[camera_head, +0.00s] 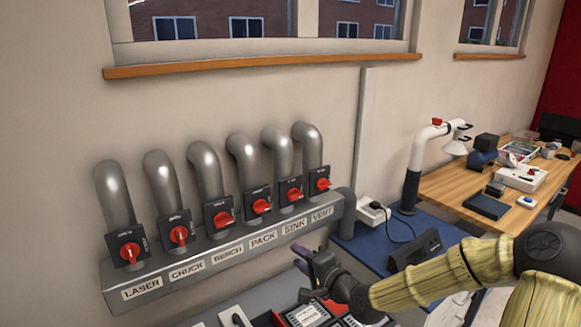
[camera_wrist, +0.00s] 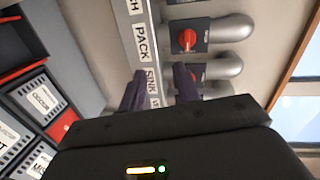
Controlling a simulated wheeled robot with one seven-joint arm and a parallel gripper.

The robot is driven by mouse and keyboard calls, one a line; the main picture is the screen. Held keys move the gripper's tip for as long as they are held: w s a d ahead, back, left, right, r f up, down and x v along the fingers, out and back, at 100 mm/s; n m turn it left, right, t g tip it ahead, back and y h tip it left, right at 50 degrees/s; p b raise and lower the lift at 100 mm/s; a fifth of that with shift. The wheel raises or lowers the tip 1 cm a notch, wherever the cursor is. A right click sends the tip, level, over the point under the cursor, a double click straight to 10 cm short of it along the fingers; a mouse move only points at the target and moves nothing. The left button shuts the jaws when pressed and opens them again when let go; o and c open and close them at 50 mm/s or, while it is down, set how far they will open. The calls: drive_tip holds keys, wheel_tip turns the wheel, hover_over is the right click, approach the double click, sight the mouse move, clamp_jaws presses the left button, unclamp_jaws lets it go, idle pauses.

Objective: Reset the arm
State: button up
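My gripper (camera_head: 304,260) is in the lower middle of the head view, at the end of my arm, which reaches in from the right in a yellowish sleeve. It is in front of the right part of the grey labelled manifold (camera_head: 215,262), near the SINK and VENT end. In the wrist view, the two dark fingers of my gripper (camera_wrist: 158,82) stand apart with nothing seen between them. The PACK and SINK labels of the manifold (camera_wrist: 143,45) show beyond the fingers. I cannot tell the exact distance to the manifold.
Several red valve knobs (camera_head: 179,234) with grey pipes (camera_head: 160,183) line the wall. Labelled bins (camera_head: 306,314) lie below my gripper.

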drive_tip(key=s+d+f+n+g+h, duration=0.2)
drive_tip(key=s+f+n+g+h, duration=0.35)
drive_tip(key=s+f, duration=0.35)
drive_tip(key=s+d+r+n+g+h, duration=0.2)
drive_tip(key=s+d, duration=0.2)
drive_tip(key=s, duration=0.2)
drive_tip(key=s+d+r+n+g+h+p, duration=0.1)
drive_tip(key=s+d+r+n+g+h, duration=0.1)
drive_tip(key=s+d, duration=0.3)
drive_tip(key=shift+s+d+g, duration=0.25)
drive_tip(key=shift+s+g, duration=0.3)
drive_tip(key=shift+s, duration=0.55)
